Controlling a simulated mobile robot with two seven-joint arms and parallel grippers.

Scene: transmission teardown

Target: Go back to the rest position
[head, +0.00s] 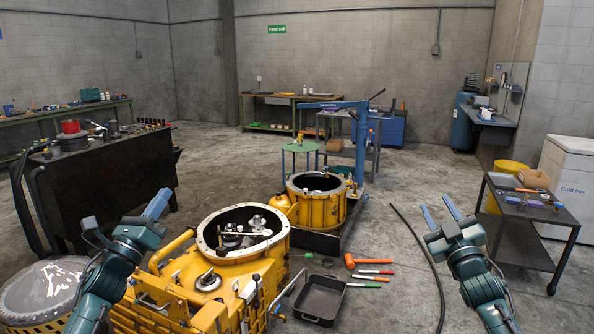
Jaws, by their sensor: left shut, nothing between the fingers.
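My left gripper (160,196) is raised at the left, with its blue fingers together and nothing between them. Neither gripper appears to touch anything. The open top of the yellow housing shows metal parts inside.
A second yellow housing (349,211) stands behind, beside a blue hoist (362,150). A black tray (320,299), an orange mallet (350,261) and several hand tools lie on the floor. A dark cable (437,270) runs past my right arm. A tool cart (528,212) stands at right.

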